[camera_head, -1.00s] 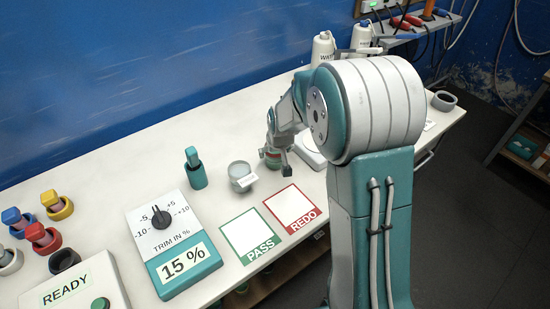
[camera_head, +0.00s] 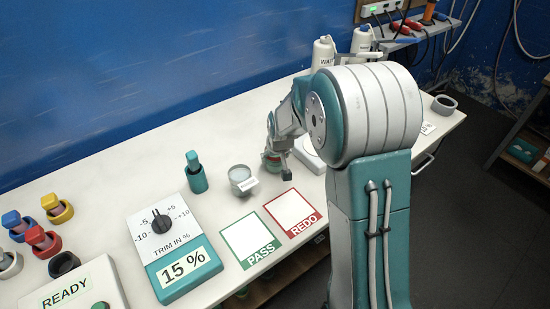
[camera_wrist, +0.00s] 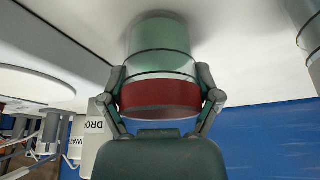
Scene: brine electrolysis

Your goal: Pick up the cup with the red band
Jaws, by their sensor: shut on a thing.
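The cup with the red band (camera_wrist: 158,58) fills the middle of the wrist view, a pale green translucent body with a wide dark red band. My gripper (camera_wrist: 160,98) has one finger on each side of it at the band and is shut on it. In the head view the cup (camera_head: 270,162) is small and partly hidden by my gripper (camera_head: 278,165), at the middle of the white bench. The cup's base looks at or very close to the bench top; I cannot tell whether there is a gap.
A grey cup with a white tag (camera_head: 240,177) stands just left of my gripper. A teal holder (camera_head: 196,176), the trim box (camera_head: 175,245) and the PASS (camera_head: 250,240) and REDO (camera_head: 292,214) mats lie nearby. Labelled bottles (camera_head: 324,50) stand behind.

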